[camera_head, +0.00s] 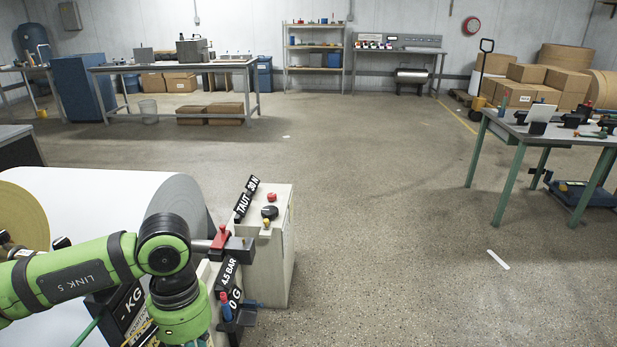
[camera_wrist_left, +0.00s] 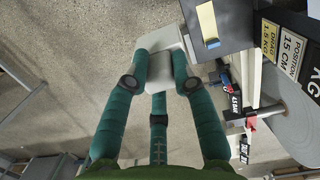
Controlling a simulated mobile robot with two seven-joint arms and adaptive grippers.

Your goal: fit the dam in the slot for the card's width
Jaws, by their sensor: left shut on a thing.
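My left gripper (camera_wrist_left: 160,80) shows in the left wrist view with its teal fingers closed around a pale grey block (camera_wrist_left: 158,50). I cannot tell for certain whether this block is the dam. In the head view my left arm reaches in over the coating machine, and its fingers are out of the picture below. In the wrist view a dark box (camera_wrist_left: 235,32) with a yellow strip is just right of the block; I cannot tell whether they touch. No slot for the card's width can be made out. My right gripper is not in view.
The machine's big white roll (camera_head: 110,195) lies at left, beside a pale control box (camera_head: 277,225) with a "TAUT" label. Labels (camera_wrist_left: 291,50) reading "POSITION 15 CM" and "DRAG" show in the wrist view. A green-legged table (camera_head: 560,128) stands at right. The middle floor is clear.

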